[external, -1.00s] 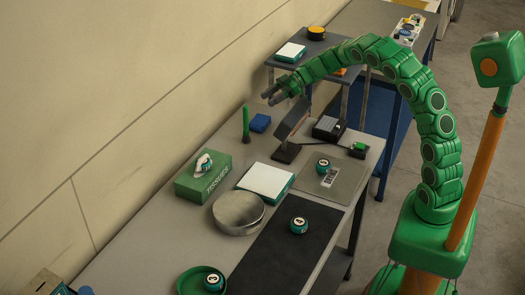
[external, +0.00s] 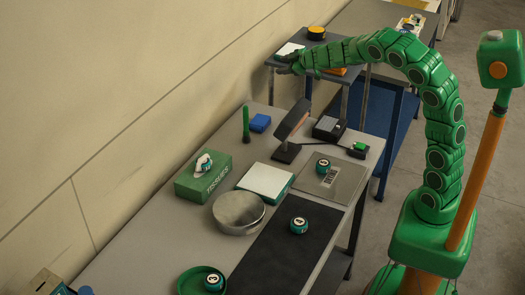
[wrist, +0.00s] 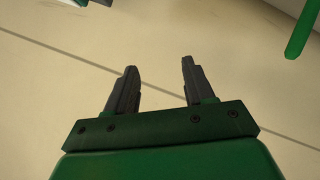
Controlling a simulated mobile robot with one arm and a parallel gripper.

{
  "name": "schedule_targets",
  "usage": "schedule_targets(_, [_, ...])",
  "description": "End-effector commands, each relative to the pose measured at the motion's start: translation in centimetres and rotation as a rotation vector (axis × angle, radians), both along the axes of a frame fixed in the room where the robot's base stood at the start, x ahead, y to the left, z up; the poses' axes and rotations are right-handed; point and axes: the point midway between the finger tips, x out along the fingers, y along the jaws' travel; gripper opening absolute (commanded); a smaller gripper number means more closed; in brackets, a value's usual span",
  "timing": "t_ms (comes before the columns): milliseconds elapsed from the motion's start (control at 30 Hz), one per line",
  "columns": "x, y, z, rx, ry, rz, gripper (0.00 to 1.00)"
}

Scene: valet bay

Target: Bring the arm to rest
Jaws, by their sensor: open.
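My gripper (external: 284,62) is raised above the far end of the grey table, in front of the small raised shelf in the external view. My arm arches up from its green base and reaches left. In the wrist view, the two dark fingers of my gripper (wrist: 158,82) stand apart with nothing between them. Behind them shows the plain beige wall (wrist: 155,35). The gripper touches nothing that I can see.
Below on the table (external: 115,252) are a tissue box (external: 203,182), a round metal tin (external: 238,213), a white-topped box (external: 266,180), a dark lamp (external: 290,130), a green upright stick (external: 246,124) and several numbered balls. The raised shelf (external: 345,68) is close behind the gripper.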

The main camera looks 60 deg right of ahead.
Motion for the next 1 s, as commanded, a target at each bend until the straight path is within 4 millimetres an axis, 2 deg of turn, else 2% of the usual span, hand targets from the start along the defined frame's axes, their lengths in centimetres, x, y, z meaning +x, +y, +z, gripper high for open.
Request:
schedule_targets(67, [-2.2, -0.5, 0.5, -0.027, 0.03, -0.081, 0.53])
schedule_targets(267, [-9.3, -1.9, -0.2, -0.074, 0.162, -0.28, 0.53])
schedule_targets(467, [-18.2, -1.7, -2.2, -0.089, 0.352, -0.442, 0.53])
schedule_targets(600, [-25.0, -0.5, -4.0, -0.083, 0.514, -0.526, 0.53])
schedule_targets(800, [-33.9, 2.3, -6.3, -0.063, 0.742, -0.583, 0.53])
schedule_targets(900, [-37.5, 4.3, -7.5, -0.057, 0.856, -0.569, 0.53])
schedule_targets(1000, [-39.4, 6.6, -8.7, -0.06, 0.946, -0.516, 0.53])
